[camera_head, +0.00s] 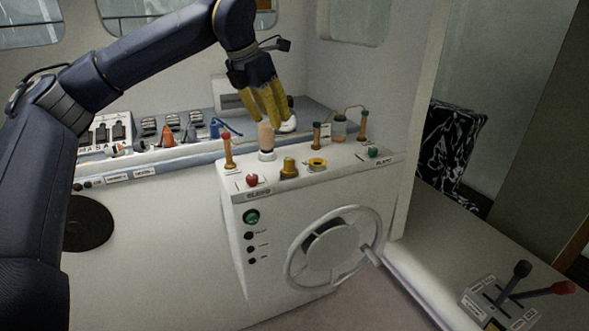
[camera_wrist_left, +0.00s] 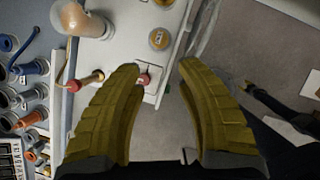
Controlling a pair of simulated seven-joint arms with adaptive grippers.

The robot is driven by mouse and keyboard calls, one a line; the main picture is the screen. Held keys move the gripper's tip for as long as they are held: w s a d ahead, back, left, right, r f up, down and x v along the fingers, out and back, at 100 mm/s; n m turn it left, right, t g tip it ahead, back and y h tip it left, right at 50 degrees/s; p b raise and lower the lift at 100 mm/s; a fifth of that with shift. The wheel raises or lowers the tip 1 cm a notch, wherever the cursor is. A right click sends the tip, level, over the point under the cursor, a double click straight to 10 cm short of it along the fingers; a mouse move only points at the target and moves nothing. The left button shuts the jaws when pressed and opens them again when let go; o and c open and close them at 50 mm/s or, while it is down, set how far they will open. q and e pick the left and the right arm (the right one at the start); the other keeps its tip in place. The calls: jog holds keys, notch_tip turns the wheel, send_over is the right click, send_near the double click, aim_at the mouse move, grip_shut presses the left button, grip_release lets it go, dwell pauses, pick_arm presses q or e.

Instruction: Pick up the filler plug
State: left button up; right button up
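A brass plug-like cap (camera_head: 289,168), likely the filler plug, stands on top of the white console, beside a brass ring with a dark opening (camera_head: 317,163). In the left wrist view a round brass piece (camera_wrist_left: 159,38) shows beyond the fingertips; I cannot tell which of the two it is. My left gripper (camera_head: 270,112) is above the back of the console, fingers pointing down, apart from the cap. In the left wrist view (camera_wrist_left: 160,70) its yellow fingers are spread with nothing gripped.
On the console stand a red knob (camera_head: 252,180), a beige-topped bottle (camera_head: 266,140), orange-brown pegs (camera_head: 228,150) and a green knob (camera_head: 374,152). A handwheel (camera_head: 335,247) is on its front. Switches and small parts crowd the shelf at left.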

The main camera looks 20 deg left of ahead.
aim_at(287, 160)
pick_arm(q)
jog(key=x, duration=1.1)
jog(key=shift+w+d+f, duration=0.1)
jog(key=shift+w+f, duration=0.15)
jog(key=shift+f, duration=0.1)
jog(key=shift+x, duration=2.65)
jog(key=shift+s, duration=0.1)
grip_shut()
